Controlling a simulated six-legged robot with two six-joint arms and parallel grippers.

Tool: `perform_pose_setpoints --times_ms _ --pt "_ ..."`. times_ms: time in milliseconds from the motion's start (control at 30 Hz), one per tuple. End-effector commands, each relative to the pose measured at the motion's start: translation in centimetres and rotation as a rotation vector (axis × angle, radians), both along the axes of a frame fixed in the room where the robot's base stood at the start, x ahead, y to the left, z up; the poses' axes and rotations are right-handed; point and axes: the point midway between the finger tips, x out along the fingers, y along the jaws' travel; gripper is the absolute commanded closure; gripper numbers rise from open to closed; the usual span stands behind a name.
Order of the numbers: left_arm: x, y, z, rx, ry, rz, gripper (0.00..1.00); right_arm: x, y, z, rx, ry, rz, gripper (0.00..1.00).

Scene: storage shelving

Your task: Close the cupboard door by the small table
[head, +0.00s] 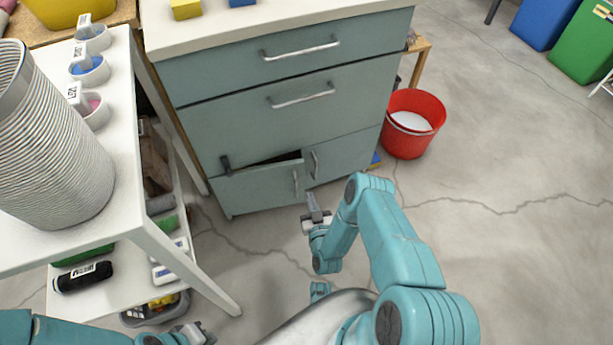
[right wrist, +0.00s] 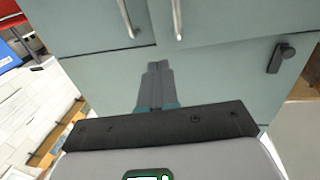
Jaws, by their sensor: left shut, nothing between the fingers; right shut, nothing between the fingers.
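The grey-green cupboard (head: 285,125) stands beside the small white table (head: 125,110). Its lower left door (head: 255,188) is slightly ajar, with a dark gap along its top edge and a vertical handle (head: 295,183). The lower right door (head: 345,158) looks flush. My right gripper (head: 311,198) is shut and empty, low in front of the doors. In the right wrist view its closed fingers (right wrist: 157,70) show against the grey-green front; I cannot tell whether they touch it. A dark fitting (right wrist: 283,57) shows there too. My left gripper (head: 203,334) is shut and empty at the bottom edge, below the table.
The white table carries a ribbed grey bin (head: 50,150) and several small labelled cups. Its lower shelf holds a black bottle (head: 83,277) and other goods. A grey crate (head: 155,312) sits on the floor. A red bucket (head: 412,125) stands right of the cupboard.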

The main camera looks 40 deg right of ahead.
Motion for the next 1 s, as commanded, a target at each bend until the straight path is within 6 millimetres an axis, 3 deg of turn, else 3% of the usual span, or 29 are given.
perform_pose_setpoints --times_ms 200,433,600,1000 --pt "0.0 0.0 -1.9 0.000 0.000 0.000 1.00 4.4 -2.2 -0.3 -0.004 -0.004 -0.003 1.00" --pt "0.1 0.1 -3.1 0.000 -0.001 0.004 1.00 7.7 -3.8 -0.2 -0.001 -0.002 -0.004 1.00" --pt "0.2 0.2 -3.4 0.002 -0.003 0.008 1.00 8.7 -4.4 -0.1 -0.001 -0.001 -0.004 1.00" --pt "0.3 0.2 -3.7 0.002 -0.005 0.009 1.00 9.1 -4.6 -0.1 0.000 -0.001 0.002 1.00"
